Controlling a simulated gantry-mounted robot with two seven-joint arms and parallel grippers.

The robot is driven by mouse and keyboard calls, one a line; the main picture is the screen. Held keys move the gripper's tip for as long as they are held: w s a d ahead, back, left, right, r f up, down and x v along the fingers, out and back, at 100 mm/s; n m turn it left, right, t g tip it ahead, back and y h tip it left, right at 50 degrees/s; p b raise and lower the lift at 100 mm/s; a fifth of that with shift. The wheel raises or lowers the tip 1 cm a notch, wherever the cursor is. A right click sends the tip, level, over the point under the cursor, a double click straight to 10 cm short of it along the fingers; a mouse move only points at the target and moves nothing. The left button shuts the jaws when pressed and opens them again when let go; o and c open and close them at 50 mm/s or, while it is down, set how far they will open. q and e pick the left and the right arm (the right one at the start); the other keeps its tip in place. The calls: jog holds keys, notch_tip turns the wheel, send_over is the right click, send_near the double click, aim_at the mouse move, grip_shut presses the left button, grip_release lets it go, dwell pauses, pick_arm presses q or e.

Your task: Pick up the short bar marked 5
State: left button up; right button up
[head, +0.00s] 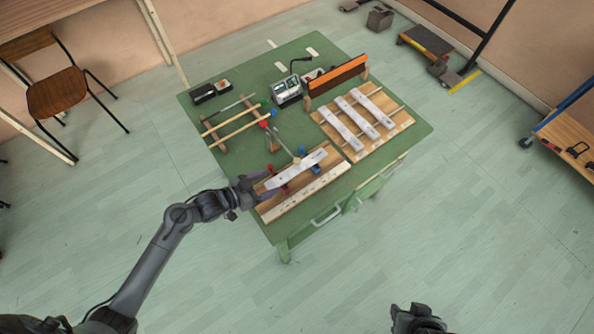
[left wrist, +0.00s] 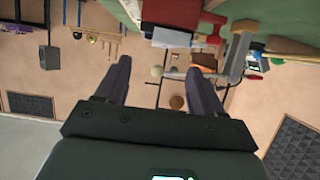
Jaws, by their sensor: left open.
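A short pale metal bar (head: 297,170) lies aslant over the near wooden stand (head: 305,192), among red and blue supports. Three more pale bars (head: 358,122) lie side by side on the wooden frame at the right. I cannot read a 5 on any of them. My left gripper (head: 258,187) is at the left end of the near stand, close to the near bar's left end. In the left wrist view its two fingers (left wrist: 160,85) are apart with nothing held between them. A dark part of my right arm shows at the bottom edge; its jaws cannot be made out.
The green table (head: 415,124) also bears a wooden frame with rods (head: 235,124), a grey device (head: 288,90), a black case (head: 210,91) and an orange-faced board (head: 338,75). A mallet-like stick lies near the stand. A chair (head: 58,93) stands at far left; the near floor is clear.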

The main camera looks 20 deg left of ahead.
pick_arm(q)
send_near(297, 168)
jog(key=shift+w+d+f, duration=0.25)
jog(key=shift+w+f, duration=0.1)
jog(key=shift+f, duration=0.1)
jog(key=shift+w+d+f, duration=0.25)
jog(key=shift+w+f, duration=0.05)
jog(key=shift+f, duration=0.2)
jog(key=shift+r+b+x, duration=0.25)
jog(key=shift+b+x, duration=0.05)
jog(key=shift+x, duration=0.95)
jog(key=shift+r+b+x, duration=0.2)
jog(key=shift+b+x, duration=0.05)
jog(key=shift+x, duration=1)
jog(key=shift+w, duration=0.2)
jog(key=c, duration=1.1)
jog(key=shift+c, duration=0.5)
jog(key=shift+r, duration=0.2)
